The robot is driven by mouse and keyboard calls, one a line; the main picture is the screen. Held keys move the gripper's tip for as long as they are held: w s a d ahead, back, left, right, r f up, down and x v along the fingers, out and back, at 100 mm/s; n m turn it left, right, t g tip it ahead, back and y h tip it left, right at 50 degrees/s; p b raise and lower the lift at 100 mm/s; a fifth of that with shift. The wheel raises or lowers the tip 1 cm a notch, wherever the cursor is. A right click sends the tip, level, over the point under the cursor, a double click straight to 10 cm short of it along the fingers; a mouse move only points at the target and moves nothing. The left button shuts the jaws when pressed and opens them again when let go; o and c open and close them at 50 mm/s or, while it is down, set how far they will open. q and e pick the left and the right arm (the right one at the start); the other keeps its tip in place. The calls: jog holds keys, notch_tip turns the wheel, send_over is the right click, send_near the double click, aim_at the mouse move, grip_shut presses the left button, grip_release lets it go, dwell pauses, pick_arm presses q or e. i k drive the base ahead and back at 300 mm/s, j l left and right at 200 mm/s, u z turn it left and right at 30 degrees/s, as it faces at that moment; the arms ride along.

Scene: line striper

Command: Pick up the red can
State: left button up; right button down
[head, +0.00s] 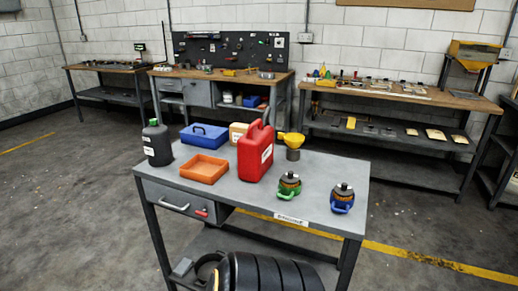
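The red can (252,157), a jerry can with a top handle and a white label, stands upright on the grey metal table (228,205) near its middle. A yellow funnel (292,139) is right beside it, above a small dark grey cylinder (293,154). Neither of my grippers is in view.
Two small dark pots, green-handled (289,186) and blue-handled (342,198), stand right. The table's front is mostly clear. Workbenches line the back wall.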

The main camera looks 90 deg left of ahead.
aim_at(255, 148)
jog(key=u, duration=2.5)
